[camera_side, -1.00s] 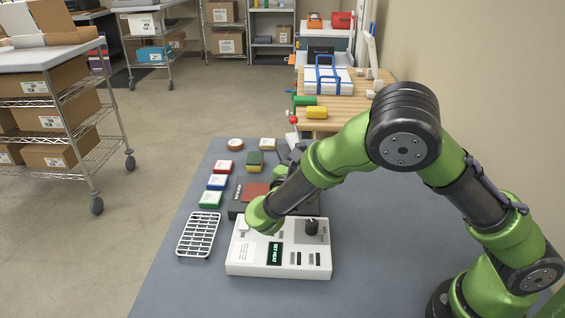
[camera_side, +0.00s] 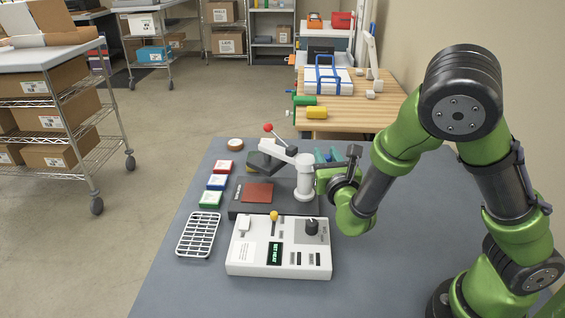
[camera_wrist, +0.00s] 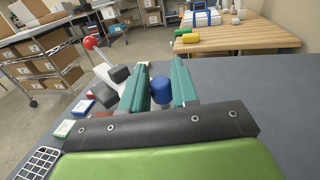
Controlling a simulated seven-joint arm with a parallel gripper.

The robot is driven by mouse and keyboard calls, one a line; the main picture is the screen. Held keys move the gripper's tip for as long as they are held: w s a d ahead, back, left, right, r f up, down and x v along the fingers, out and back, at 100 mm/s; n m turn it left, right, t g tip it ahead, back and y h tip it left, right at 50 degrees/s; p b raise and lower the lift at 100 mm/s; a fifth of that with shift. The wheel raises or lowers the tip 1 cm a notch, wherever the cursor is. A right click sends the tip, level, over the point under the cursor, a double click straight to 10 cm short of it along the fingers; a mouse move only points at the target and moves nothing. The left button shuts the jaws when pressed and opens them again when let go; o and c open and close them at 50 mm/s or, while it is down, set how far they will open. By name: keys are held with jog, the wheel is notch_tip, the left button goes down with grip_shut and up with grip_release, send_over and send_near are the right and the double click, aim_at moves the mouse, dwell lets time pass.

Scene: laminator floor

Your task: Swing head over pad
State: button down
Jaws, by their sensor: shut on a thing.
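The press has a dark head (camera_side: 264,163) on a white swing arm (camera_side: 278,150) with a red-ball lever (camera_side: 268,127). The arm turns on a white post (camera_side: 304,183). The head sits behind the red-brown pad (camera_side: 257,193), not above it. The pad lies uncovered on a dark base. My gripper (camera_side: 328,155) is behind and right of the post. In the wrist view, its teal fingers (camera_wrist: 157,88) are shut on a blue knob (camera_wrist: 161,91). The knob's attachment is hidden. The head (camera_wrist: 92,98) and red ball (camera_wrist: 90,43) show to the left there.
A white control box (camera_side: 279,250) stands in front of the base. Red, blue and green boxes (camera_side: 216,182) line the left, with a white wire rack (camera_side: 198,235). A wooden table (camera_side: 350,112) stands behind.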

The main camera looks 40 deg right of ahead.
jog(key=shift+d+n+t+y, duration=0.2)
jog(key=shift+n+t+y, duration=0.1)
jog(key=shift+n+y, duration=0.1)
jog(key=c, duration=1)
grip_release()
jog(key=v, duration=0.3)
jog(key=shift+a, duration=0.1)
jog(key=shift+r, duration=3.5)
